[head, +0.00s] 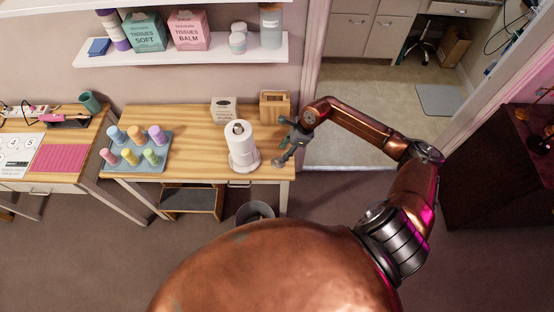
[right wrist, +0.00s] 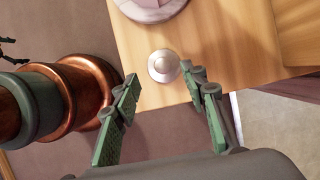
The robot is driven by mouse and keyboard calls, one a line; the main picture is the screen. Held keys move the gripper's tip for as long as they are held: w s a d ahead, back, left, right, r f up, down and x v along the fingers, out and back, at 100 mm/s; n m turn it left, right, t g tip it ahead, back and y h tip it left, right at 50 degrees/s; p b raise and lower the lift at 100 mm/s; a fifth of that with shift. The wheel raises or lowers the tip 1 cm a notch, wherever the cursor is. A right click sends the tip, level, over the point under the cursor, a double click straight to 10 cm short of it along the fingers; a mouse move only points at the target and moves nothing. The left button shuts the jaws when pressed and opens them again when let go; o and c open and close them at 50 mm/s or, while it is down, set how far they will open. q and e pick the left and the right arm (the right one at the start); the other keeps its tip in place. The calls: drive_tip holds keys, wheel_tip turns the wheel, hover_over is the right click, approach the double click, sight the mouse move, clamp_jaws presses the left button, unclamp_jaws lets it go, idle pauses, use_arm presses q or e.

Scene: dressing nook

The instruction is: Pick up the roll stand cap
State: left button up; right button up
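The roll stand cap (right wrist: 163,66) is a small round silver knob. It lies on the wooden table close to its edge, just right of the roll stand's base in the head view, where the cap (head: 279,163) is partly covered by the gripper. The roll stand with its white paper roll (head: 241,148) stands upright; its round base (right wrist: 150,8) shows at the top of the right wrist view. My right gripper (right wrist: 160,78) is open and empty, its green-padded fingers apart and pointing toward the cap. It also shows in the head view (head: 285,154). My left gripper is out of view.
A wooden box (head: 274,106) and a small white box (head: 223,110) stand behind the roll. A shelf (head: 180,53) hangs above. A bin (head: 255,211) stands below the front edge.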

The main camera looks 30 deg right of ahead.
sight(278, 159)
drive_tip(key=x, duration=0.6)
drive_tip(key=shift+d+f+p, duration=0.2)
drive_tip(key=shift+p, duration=0.1)
clamp_jaws()
